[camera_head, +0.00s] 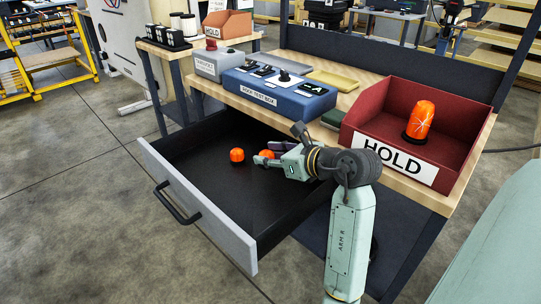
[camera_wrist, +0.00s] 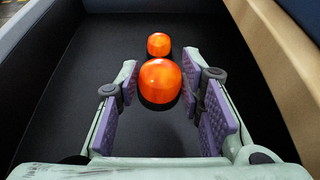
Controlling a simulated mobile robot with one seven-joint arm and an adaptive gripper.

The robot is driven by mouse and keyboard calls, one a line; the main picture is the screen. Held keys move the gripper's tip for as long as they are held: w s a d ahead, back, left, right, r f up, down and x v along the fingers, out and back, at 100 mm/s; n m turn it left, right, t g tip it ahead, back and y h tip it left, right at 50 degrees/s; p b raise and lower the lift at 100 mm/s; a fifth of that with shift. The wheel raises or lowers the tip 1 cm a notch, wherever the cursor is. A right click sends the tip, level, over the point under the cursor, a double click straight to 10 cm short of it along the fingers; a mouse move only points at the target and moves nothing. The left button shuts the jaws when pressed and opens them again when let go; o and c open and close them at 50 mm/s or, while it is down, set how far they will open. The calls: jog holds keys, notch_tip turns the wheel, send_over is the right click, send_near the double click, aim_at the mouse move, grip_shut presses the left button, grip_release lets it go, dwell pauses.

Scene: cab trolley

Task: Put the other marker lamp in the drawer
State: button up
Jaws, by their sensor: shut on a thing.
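My gripper (camera_head: 275,152) reaches into the open drawer (camera_head: 197,190) and is shut on an orange marker lamp (camera_wrist: 160,82). In the wrist view the purple pads sit on both sides of the lamp at the fingertips. In the head view my gripper partly hides this lamp (camera_head: 265,154). I cannot tell whether its dark base touches the drawer floor. A second orange lamp (camera_head: 237,155) stands upright on the drawer floor, just beyond the held one in the wrist view (camera_wrist: 159,43).
A red HOLD bin (camera_head: 462,150) on the bench holds a larger orange lamp (camera_head: 420,120) with a white star-shaped mark. A blue test box (camera_head: 280,95) stands above the drawer. The drawer's front and left floor are bare. Its walls stand close around my gripper.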

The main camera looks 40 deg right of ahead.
jog(key=shift+f, duration=0.1)
jog(key=o, duration=1.1)
jog(key=shift+r+p, duration=0.6)
jog(key=shift+p, duration=0.05)
jog(key=b+v, duration=0.2)
jog(key=v, duration=1)
